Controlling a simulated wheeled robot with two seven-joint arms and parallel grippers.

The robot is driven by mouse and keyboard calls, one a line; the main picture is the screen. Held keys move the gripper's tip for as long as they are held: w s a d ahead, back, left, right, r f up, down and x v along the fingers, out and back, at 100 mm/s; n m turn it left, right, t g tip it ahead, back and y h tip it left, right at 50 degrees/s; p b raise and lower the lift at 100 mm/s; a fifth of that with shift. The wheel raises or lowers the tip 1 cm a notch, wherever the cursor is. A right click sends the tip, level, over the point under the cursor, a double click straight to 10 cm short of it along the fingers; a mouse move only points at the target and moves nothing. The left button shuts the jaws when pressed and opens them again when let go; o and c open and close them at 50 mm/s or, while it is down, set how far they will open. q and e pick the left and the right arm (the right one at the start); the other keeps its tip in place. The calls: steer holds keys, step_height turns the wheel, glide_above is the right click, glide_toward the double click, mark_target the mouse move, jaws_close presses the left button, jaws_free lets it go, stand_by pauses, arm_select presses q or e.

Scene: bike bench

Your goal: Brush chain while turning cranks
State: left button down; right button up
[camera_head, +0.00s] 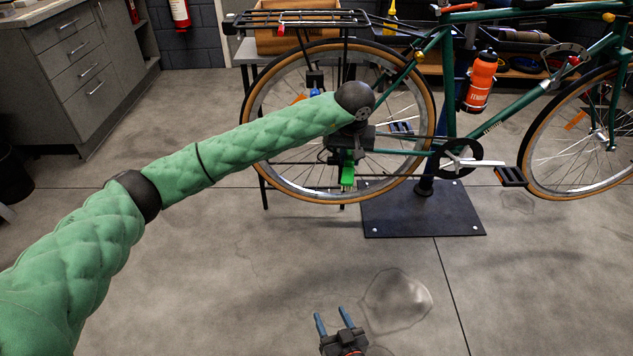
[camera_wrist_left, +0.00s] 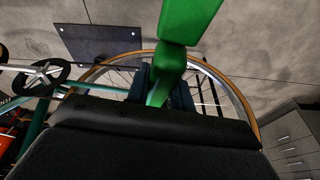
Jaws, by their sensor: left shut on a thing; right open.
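A green bicycle stands on a repair stand, its rear wheel (camera_head: 262,160) at the left and its chainring and cranks (camera_head: 457,158) to the right of it. The chainring also shows in the left wrist view (camera_wrist_left: 38,76). My left gripper (camera_head: 344,156) is shut on a green brush (camera_head: 347,174) in front of the rear wheel, left of the chainring. The brush also shows in the left wrist view (camera_wrist_left: 183,28). The chain is too thin to make out clearly, and I cannot tell whether the brush touches it. My right gripper (camera_head: 332,317) is open and empty above the floor, away from the cranks.
The black stand base plate (camera_head: 423,213) lies on the floor below the frame. The near pedal (camera_head: 510,176) sticks out right of the chainring. An orange bottle (camera_head: 480,82) sits on the frame. A grey cabinet (camera_head: 85,75) stands at the back left.

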arm_select(q)
steer(key=w+d+r+n+y, duration=0.1)
steer(key=d+r+n, duration=0.2)
steer(key=d+n, duration=0.3)
steer(key=w+d+r+n+y, duration=0.1)
steer(key=d+r+n, duration=0.15)
steer(key=d, duration=0.45)
steer(key=a+f+n+g+h, duration=0.15)
steer(key=n+g, duration=0.25)
steer(key=n, duration=1.1)
steer(key=a+f+n+g, duration=0.2)
steer(key=f+n+g, duration=0.1)
steer(key=n, duration=1.1)
steer(key=w+f, duration=0.5)
steer(key=w, duration=0.5)
steer(key=shift+g, duration=0.3)
